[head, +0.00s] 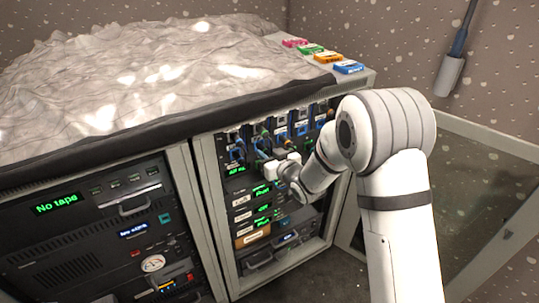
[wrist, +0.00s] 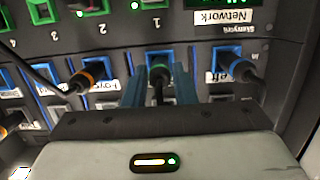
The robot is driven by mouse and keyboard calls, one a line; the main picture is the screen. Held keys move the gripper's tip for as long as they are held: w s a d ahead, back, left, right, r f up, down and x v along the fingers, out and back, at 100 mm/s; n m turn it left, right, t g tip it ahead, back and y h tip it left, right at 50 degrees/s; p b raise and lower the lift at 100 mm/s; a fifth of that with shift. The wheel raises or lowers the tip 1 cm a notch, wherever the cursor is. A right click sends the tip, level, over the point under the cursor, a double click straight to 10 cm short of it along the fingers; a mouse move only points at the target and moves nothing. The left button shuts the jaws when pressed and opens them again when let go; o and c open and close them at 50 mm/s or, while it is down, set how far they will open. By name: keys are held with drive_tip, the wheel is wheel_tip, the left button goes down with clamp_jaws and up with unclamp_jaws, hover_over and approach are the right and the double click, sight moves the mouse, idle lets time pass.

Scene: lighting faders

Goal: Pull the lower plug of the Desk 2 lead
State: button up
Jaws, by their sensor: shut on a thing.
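A dark lead runs from the plug toward the gripper body. In the head view, my gripper (head: 262,158) is at the patch panel (head: 225,150) in the right rack, and the plug is too small to make out.
Green sockets (wrist: 90,8) line the top. In the head view, an open glass door (head: 450,190) stands right of the rack.

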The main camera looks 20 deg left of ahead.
clamp_jaws()
drive_tip(key=shift+s+d, duration=0.15)
drive_tip(key=shift+f+b+v, duration=0.2)
drive_tip(key=shift+b+v, duration=0.25)
drive_tip(key=shift+v, duration=0.6)
drive_tip(key=shift+f+b+v, duration=0.2)
drive_tip(key=shift+b+v, duration=0.2)
drive_tip(key=shift+v, duration=0.6)
drive_tip(key=shift+d, duration=0.1)
